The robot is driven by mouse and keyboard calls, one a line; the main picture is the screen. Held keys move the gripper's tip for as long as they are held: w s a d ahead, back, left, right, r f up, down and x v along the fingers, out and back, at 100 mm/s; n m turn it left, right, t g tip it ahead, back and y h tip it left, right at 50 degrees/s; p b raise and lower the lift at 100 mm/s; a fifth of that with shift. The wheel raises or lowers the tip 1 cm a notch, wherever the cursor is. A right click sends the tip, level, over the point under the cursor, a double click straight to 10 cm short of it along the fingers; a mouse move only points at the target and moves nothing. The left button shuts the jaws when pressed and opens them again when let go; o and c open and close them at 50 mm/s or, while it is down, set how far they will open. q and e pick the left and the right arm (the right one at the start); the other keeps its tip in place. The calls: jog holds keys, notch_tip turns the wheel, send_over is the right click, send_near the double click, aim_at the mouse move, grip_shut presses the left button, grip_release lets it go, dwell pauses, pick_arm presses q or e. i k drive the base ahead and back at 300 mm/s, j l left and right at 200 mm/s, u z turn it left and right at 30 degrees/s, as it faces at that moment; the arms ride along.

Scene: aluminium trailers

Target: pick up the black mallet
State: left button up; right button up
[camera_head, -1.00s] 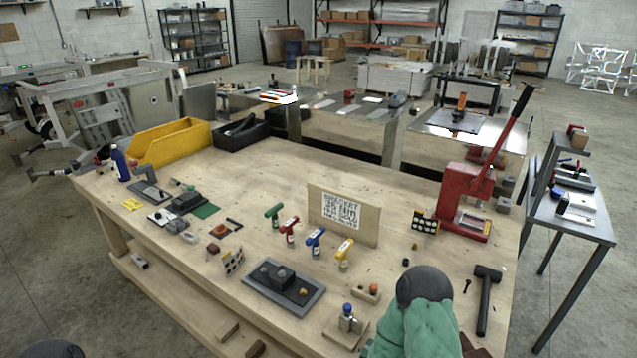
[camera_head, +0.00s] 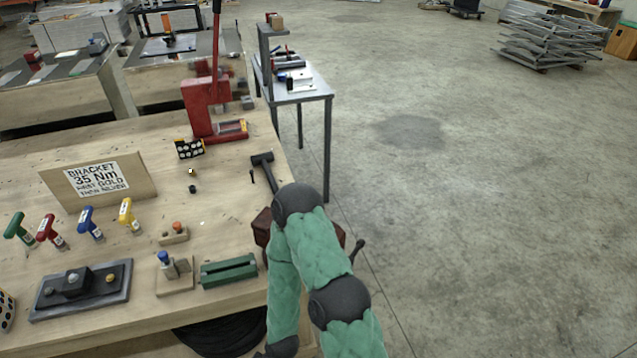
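The black mallet (camera_head: 268,174) lies on the right end of the wooden workbench (camera_head: 225,190), near its right edge. Its head points away from me and its handle runs toward me. My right arm, in a green sleeve with dark joints, stands just in front of the handle's near end and may cover a little of it. I see no gripper fingers on this arm. My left arm and gripper are out of the picture. The mallet lies flat, with no gripper seen at it.
A red arbor press (camera_head: 207,108) stands behind the mallet. A grey side table (camera_head: 303,93) stands beyond. Open floor (camera_head: 450,220) lies right.

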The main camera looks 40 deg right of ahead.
aim_at(261, 159)
jog(key=z, duration=0.75)
